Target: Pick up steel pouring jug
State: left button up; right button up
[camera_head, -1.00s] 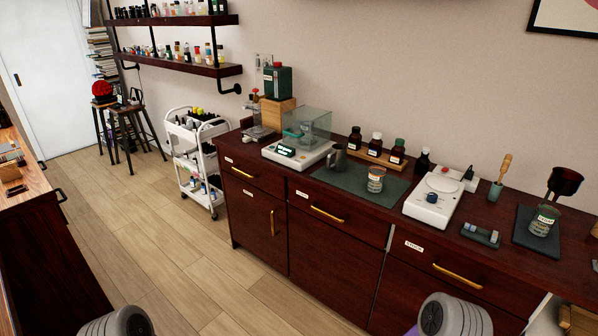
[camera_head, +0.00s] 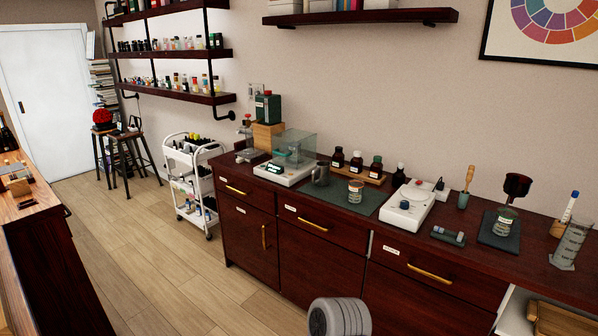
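The steel pouring jug (camera_head: 321,174) is a small dark grey metal vessel. It stands upright on the dark green mat (camera_head: 372,203) on the counter, at the mat's left end and just right of the white balance. A glass jar with a label (camera_head: 356,190) stands on the same mat to its right. Neither gripper is in the head view. Only a rounded grey part of my own arm shows at the bottom edge, well in front of the jug.
The balance with a clear glass cover (camera_head: 290,160) stands close to the jug's left. A wooden rack of dark bottles (camera_head: 357,172) is behind it. A white hotplate-like device (camera_head: 408,207) stands to the right. The floor (camera_head: 150,250) before the counter is clear.

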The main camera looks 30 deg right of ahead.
aim_at(323, 170)
jog(key=i, duration=2.05)
jog(key=z, duration=1.3)
jog(key=i, duration=1.15)
jog(key=z, duration=1.3)
jog(key=i, duration=0.25)
jog(key=z, duration=0.15)
